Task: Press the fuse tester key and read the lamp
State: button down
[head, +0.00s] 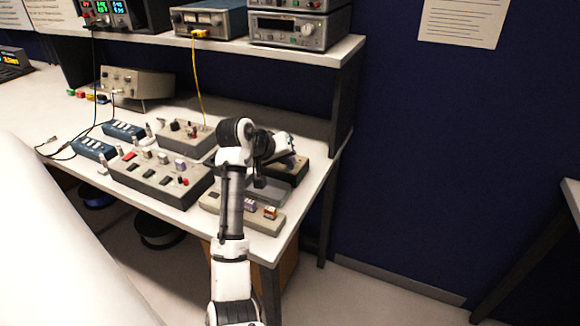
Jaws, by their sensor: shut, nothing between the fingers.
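Several units lie on the white bench, and I cannot tell for sure which is the fuse tester. A wide grey box (159,191) has dark keys, coloured parts and a red button on top. A smaller grey box (186,139) with a yellow lead stands behind it. A dark-topped unit (298,170) is at the right, partly hidden by my wrist. My gripper (288,160) is shut and empty, over or at this dark unit; contact cannot be told. Its fingertips are small and hard to make out. No lit lamp can be made out on these units.
A beige block with small coloured parts (270,213) lies at the bench's front right. Blue strips (123,131) and a grey instrument (137,83) are at the left. A shelf (330,55) with instruments overhangs the back; its dark post (341,100) stands right of my gripper.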

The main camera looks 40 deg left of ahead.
jog(key=shift+f, duration=0.25)
dwell(0.3)
jog(key=shift+r+p, duration=0.75)
jog(key=shift+p, duration=0.05)
notch_tip(320, 180, up, 5)
jog(key=p, duration=0.4)
dwell(1.2)
